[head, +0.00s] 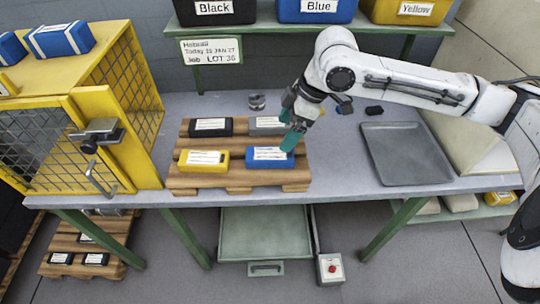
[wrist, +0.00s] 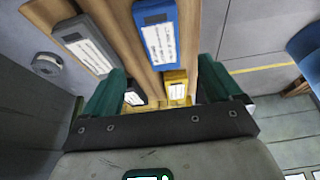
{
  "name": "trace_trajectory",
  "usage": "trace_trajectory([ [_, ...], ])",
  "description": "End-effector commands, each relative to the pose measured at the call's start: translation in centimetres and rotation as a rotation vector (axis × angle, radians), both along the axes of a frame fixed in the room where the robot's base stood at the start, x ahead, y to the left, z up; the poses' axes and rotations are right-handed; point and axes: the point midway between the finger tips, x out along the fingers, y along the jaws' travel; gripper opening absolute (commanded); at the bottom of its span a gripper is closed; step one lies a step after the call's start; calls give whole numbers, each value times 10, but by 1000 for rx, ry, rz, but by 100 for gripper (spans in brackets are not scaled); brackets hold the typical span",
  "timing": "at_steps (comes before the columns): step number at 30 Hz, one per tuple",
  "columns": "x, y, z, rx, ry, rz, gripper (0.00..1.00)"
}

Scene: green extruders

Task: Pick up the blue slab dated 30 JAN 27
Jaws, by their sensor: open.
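A blue slab (head: 270,153) with a white label lies at the front right of a wooden pallet (head: 237,187) on the table. It also shows in the wrist view (wrist: 156,32), at the top between my fingers. Its label is too small to read. More blue slabs (head: 60,39) lie on top of the yellow cage at the left, labels also unreadable. My gripper (head: 291,124), with green fingers, is open and empty above the right side of the pallet. One fingertip overlaps the blue slab's right end in the head view; I cannot tell whether they touch.
A grey slab (head: 268,125), a black slab (head: 210,127) and a yellow slab (head: 203,161) share the pallet. The yellow mesh cage (head: 128,80) stands close at left. A grey tray (head: 407,153) lies at right. Black, Blue and Yellow bins (head: 317,10) stand on the shelf behind.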

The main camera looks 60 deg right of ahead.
Motion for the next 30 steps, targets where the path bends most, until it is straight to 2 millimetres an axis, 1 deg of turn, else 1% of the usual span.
trace_trajectory([
  [1,3,3,-8,1,1,2,92],
  [3,7,6,-18,1,0,1,92],
  [6,10,8,-28,1,-1,2,92],
  [13,16,13,-43,0,-1,2,92],
  [18,22,20,-67,1,-1,2,92],
  [21,26,23,-77,1,-2,2,92],
  [24,28,24,-82,-1,-3,2,92],
  [30,28,24,-83,-1,-3,2,92],
])
